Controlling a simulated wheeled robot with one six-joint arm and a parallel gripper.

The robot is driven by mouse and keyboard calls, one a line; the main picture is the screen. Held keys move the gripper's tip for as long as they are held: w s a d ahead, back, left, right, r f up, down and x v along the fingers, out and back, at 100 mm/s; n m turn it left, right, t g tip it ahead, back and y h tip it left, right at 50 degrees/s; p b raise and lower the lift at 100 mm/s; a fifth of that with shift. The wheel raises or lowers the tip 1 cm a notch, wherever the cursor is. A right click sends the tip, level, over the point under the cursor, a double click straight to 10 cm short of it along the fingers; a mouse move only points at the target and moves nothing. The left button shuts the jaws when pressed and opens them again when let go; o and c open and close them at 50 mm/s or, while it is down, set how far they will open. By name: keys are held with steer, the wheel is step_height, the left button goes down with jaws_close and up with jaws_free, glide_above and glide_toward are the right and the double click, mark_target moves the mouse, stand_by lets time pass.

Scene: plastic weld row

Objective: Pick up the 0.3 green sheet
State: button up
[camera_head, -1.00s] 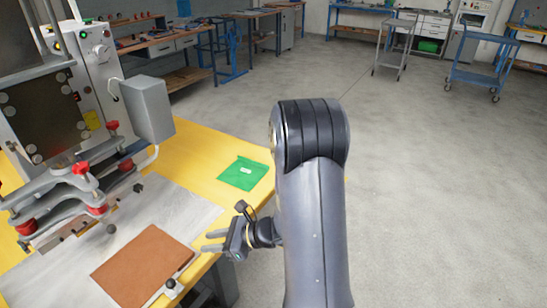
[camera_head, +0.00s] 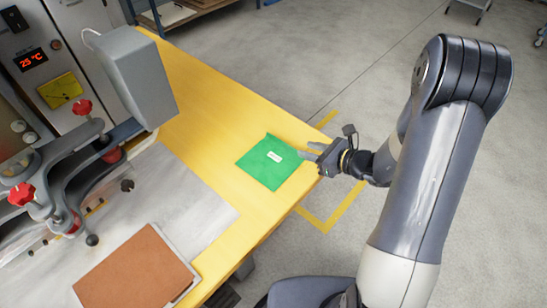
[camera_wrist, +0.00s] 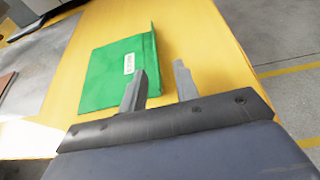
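The green sheet (camera_head: 269,161) lies flat on the yellow table and carries a small white label. In the wrist view the green sheet (camera_wrist: 112,72) is just ahead and to the left of my fingers, with its right edge looking raised. My gripper (camera_head: 309,151) is at the table's right edge, beside the sheet's right side. In the wrist view my gripper (camera_wrist: 158,80) has its two fingers apart with nothing held between them. The left fingertip overlaps the sheet's near right corner in the picture; I cannot tell whether it touches.
The yellow table (camera_head: 215,100) is clear around the sheet. To the left stand the welding machine with red knobs (camera_head: 22,194) and a grey box (camera_head: 132,75). A brown sheet (camera_head: 135,272) lies at the front left. Open floor (camera_head: 350,60) lies beyond the table.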

mark_target(294, 148)
steer(key=x, duration=0.3)
steer(key=shift+s+a+f, duration=0.1)
steer(key=shift+a+f, duration=0.25)
steer(key=shift+a, duration=0.15)
steer(key=shift+w+a+f, duration=0.2)
steer(key=shift+w+a, duration=0.15)
steer(key=shift+a, duration=0.05)
steer(key=shift+c, duration=0.4)
jaws_close()
